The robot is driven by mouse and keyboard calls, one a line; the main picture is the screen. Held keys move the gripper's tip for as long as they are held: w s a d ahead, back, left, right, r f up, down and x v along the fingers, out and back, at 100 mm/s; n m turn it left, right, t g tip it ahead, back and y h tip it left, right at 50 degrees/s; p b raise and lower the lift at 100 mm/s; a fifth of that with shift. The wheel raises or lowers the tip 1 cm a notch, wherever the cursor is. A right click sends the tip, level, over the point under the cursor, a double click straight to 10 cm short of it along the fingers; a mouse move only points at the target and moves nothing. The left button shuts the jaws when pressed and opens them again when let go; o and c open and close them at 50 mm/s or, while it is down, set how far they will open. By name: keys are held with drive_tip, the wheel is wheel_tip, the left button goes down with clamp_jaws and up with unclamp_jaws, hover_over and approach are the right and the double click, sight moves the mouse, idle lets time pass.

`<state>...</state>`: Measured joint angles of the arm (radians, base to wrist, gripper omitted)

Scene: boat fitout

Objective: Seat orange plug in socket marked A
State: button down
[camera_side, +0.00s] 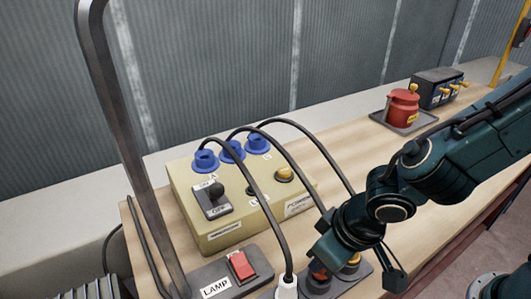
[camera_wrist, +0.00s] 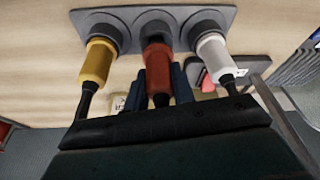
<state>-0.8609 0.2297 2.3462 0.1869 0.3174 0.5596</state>
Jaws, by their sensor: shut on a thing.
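The orange-red plug (camera_wrist: 158,62) stands in the middle of a grey plate, with a yellow plug (camera_wrist: 98,62) on its left and a white plug (camera_wrist: 213,55) on its right in the wrist view. My gripper (camera_wrist: 160,85) is shut on the orange-red plug. In the side view my gripper (camera_side: 322,262) hides most of the orange-red plug (camera_side: 318,276). A beige box (camera_side: 240,235) carries three blue round sockets (camera_side: 205,161) along its back edge. An A-like mark shows by the left one; the other marks are too small to read surely.
Black cables arch from the blue sockets to the plugs. The box has a black lever switch (camera_side: 216,192) and a yellow knob (camera_side: 284,174). A red LAMP switch (camera_side: 242,265) and a dark curved post (camera_side: 130,140) stand at left. A red canister (camera_side: 403,107) stands further back.

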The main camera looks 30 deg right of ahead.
drive_tip(key=shift+f, duration=0.9)
idle(0.6)
drive_tip(key=c, duration=1.1)
unclamp_jaws()
drive_tip(key=shift+r, duration=0.15)
drive_tip(key=a+v, duration=0.1)
drive_tip(key=v, duration=1.2)
drive_tip(key=shift+d+r, duration=0.25)
drive_tip(key=shift+d, duration=0.25)
drive_tip(key=shift+d, duration=0.15)
